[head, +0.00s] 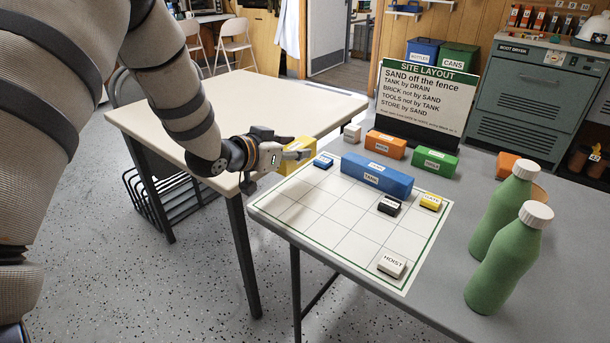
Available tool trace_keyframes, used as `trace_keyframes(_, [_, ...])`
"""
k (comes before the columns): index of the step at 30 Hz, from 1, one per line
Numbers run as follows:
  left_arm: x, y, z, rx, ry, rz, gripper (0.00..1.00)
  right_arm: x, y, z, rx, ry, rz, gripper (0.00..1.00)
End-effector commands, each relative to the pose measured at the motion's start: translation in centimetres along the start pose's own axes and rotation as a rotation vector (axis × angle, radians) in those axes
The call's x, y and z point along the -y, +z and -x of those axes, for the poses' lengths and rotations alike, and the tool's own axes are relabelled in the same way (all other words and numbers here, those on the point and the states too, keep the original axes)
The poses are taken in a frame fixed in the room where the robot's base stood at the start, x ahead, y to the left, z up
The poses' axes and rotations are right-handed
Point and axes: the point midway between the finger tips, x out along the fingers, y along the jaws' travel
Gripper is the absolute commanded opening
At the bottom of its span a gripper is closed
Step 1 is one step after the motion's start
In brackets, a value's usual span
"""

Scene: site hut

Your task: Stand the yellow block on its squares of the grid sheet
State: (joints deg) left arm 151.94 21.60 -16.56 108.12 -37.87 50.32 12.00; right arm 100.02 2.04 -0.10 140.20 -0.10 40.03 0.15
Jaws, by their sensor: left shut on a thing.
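My left gripper (298,155) comes in from the left and is shut on the yellow block (291,168). The block is at the far left corner of the grid sheet (311,227); I cannot tell whether it touches the sheet. The gripper hides part of the block, and any label on it is not readable. On the sheet are a long blue TANK block (384,183), a small blue block (323,161), a black block (388,206), a small yellow piece (430,201) and a white HOIST block (391,265). My right gripper is not in view.
Orange (385,146), green (435,163) and white (352,133) blocks stand behind the sheet, before the SITE LAYOUT sign (427,92). Two green bottles (501,260) stand at right. A pale table (235,100) is behind my gripper. The sheet's front left squares are bare.

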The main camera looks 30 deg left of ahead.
Motion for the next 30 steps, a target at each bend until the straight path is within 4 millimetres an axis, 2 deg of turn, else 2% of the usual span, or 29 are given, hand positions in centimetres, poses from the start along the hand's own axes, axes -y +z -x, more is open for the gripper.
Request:
trace_keyframes(1, [0.0,1.3,-1.4,0.008,0.002,-0.002,0.01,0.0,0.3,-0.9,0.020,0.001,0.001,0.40])
trace_keyframes(3, [0.0,1.6,-2.4,0.003,0.001,-0.001,0.01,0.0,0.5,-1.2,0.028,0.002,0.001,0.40])
trace_keyframes(8, [-0.1,2.0,-3.8,-0.001,0.001,-0.001,0.01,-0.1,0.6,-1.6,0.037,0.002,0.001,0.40])
trace_keyframes(12, [-0.1,4.5,-5.1,0.003,0.001,0.000,0.01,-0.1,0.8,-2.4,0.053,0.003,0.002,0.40])
trace_keyframes(24, [0.0,5.1,-5.3,-0.004,0.000,-0.001,0.01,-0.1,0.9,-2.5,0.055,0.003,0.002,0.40])
trace_keyframes(25, [0.0,5.1,-5.3,-0.004,0.000,-0.001,0.40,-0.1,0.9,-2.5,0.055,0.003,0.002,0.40])
trace_keyframes(27, [0.0,5.0,-5.3,-0.004,0.000,-0.001,0.53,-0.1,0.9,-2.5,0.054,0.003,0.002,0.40])
trace_keyframes(30, [0.0,5.0,-5.3,-0.004,0.000,-0.001,0.53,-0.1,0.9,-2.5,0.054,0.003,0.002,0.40])
